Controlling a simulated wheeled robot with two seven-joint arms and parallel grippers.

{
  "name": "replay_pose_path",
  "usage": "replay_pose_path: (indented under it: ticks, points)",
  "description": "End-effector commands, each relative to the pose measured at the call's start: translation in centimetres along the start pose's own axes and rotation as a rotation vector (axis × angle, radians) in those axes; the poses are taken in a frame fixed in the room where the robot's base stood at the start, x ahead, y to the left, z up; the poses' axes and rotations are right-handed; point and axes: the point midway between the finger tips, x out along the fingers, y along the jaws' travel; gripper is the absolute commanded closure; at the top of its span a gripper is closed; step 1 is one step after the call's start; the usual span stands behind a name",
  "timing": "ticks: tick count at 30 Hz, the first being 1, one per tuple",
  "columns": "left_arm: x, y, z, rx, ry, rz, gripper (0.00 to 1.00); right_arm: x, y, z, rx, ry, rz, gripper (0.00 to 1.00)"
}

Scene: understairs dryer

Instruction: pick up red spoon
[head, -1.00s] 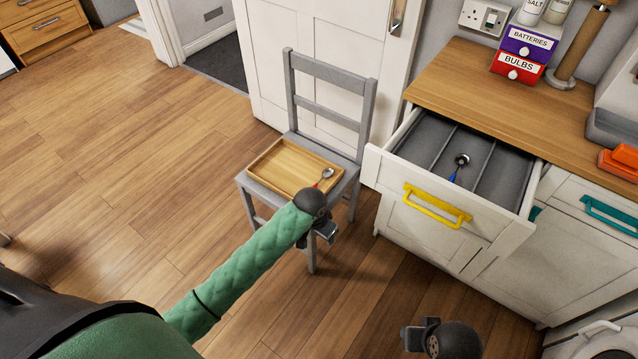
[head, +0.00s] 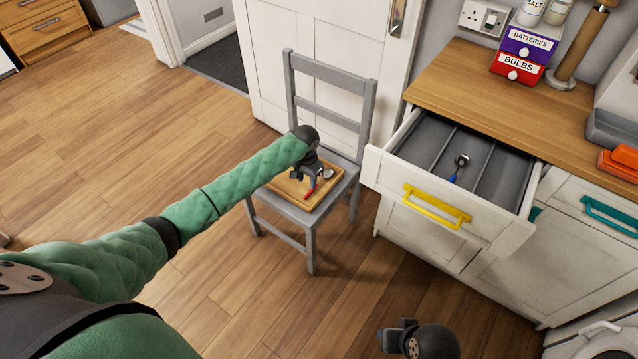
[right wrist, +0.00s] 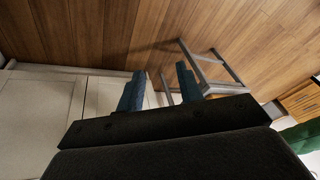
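The red spoon (head: 310,192) lies on the wooden tray (head: 335,186) on the grey chair's seat. Its red handle points toward the front and its metal bowl shows at the right of my gripper. My left gripper (head: 307,181) points down over the tray, right at the spoon, with its fingers apart. It hides part of the spoon and tray, and I cannot tell whether it touches the spoon. My right gripper (right wrist: 160,82) is open and empty in the right wrist view, with two blue fingers apart. It is low at the front in the head view.
The grey chair (head: 329,76) stands before a white door (head: 340,30). To its right, an open drawer (head: 415,192) with a yellow handle holds a blue-handled spoon (head: 457,170). The wooden worktop (head: 470,85) carries small boxes. The floor at left is clear.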

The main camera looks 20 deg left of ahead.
Motion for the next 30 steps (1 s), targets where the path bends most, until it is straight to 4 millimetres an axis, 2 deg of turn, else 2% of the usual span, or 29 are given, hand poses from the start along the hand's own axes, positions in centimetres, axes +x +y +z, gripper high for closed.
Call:
replay_pose_path:
  ticks: [18,27,30]
  points:
    - [6.6,0.1,-0.5,0.000,-0.001,0.001,0.60,-1.8,0.8,0.2,0.008,-0.036,0.025,0.64]
    - [7.0,0.1,-0.5,0.001,0.000,0.000,0.60,-1.8,0.8,0.3,0.008,-0.038,0.025,0.64]
    - [7.0,0.1,-0.5,0.001,0.000,0.000,0.80,-1.8,0.8,0.3,0.008,-0.038,0.025,0.64]
